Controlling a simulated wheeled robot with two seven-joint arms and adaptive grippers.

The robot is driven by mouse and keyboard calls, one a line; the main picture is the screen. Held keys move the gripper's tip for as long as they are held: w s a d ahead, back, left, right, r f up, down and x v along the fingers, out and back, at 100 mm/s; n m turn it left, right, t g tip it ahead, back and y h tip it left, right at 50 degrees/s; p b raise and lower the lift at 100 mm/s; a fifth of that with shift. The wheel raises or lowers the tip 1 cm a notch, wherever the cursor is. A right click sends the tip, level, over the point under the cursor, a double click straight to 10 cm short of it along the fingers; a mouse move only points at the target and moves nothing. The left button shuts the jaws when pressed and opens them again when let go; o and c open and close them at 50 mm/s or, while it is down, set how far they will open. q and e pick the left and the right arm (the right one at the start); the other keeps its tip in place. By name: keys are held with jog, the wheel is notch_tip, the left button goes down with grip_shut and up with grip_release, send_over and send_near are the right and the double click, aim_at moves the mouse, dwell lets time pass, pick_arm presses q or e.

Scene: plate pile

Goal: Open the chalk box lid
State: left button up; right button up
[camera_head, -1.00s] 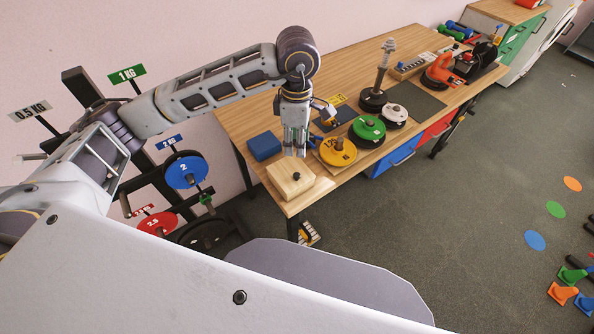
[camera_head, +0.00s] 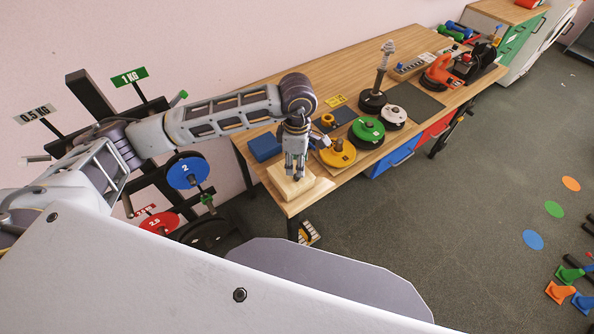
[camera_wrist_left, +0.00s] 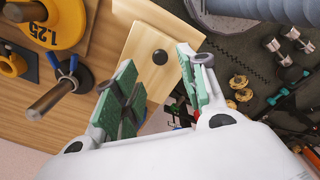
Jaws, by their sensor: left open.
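The chalk box (camera_head: 285,188) is a pale wooden box at the near left corner of the table. Its lid shows in the left wrist view (camera_wrist_left: 145,48) with a dark round knob (camera_wrist_left: 160,57) on top. My left gripper (camera_head: 296,178) points down right over the box; in the head view it hides the knob. In the left wrist view the left gripper (camera_wrist_left: 158,88) is open, its green-padded fingers apart, with the knob beyond the fingertips, roughly between them. The lid lies on the box. My right gripper is not in view.
A blue block (camera_head: 264,147) sits beside the box. A plate rack with a blue plate (camera_head: 187,172) stands left of the table.

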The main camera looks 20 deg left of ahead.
pick_arm(q)
jog(key=shift+f+p, duration=0.4)
jog(key=shift+f, duration=2.4)
jog(key=shift+c, duration=0.4)
grip_shut()
